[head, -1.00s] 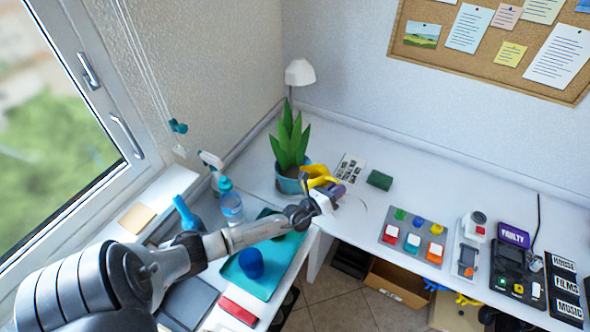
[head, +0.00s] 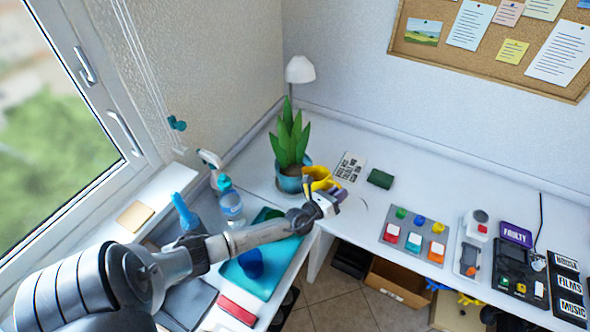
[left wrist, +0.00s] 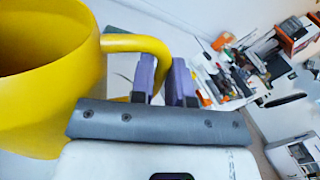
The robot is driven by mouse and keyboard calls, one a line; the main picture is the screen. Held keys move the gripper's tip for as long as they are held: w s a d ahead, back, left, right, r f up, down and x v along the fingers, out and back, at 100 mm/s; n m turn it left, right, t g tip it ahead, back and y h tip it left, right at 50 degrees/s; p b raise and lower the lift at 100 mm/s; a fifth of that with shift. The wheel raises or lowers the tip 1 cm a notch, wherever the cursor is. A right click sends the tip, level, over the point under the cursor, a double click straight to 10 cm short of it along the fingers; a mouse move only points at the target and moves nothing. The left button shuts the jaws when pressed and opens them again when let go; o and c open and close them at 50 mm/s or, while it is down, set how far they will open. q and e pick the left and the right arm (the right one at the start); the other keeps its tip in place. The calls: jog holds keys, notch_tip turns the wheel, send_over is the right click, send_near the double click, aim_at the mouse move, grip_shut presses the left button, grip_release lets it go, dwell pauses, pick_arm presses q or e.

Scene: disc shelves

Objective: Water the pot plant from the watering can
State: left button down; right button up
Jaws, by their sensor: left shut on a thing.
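The pot plant, with upright green leaves (head: 290,138) in a blue-teal pot (head: 288,184), stands on the white desk near the corner. The yellow watering can (head: 318,175) is close to the right side of the pot, partly hidden by my left gripper (head: 336,194). From this angle I cannot tell whether its spout is over the pot. In the left wrist view the can's yellow body (left wrist: 45,85) fills the left side, and its handle runs between the purple fingers of my left gripper (left wrist: 163,82), which are shut on it. My right gripper is not in view.
A white lamp (head: 299,70) stands behind the plant. A spray bottle (head: 211,165) and a water bottle (head: 230,205) stand to the left. A dark green block (head: 380,179) and a tray of coloured blocks (head: 415,236) lie to the right.

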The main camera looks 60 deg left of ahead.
pick_arm(q)
jog(key=shift+w+d+f+m+g+b, duration=0.1)
jog(key=shift+w+d+f+m+b, duration=0.1)
jog(key=shift+d+f+m, duration=0.45)
jog(key=shift+w+d+f+m+g+b, duration=0.1)
jog(key=shift+w+d+f+m+b, duration=0.1)
jog(key=shift+f+m, duration=0.7)
jog(key=shift+w+d+f+m+g+b, duration=0.15)
jog(key=shift+d+f+m, duration=0.3)
jog(key=shift+f, duration=0.65)
jog(key=shift+r, duration=0.1)
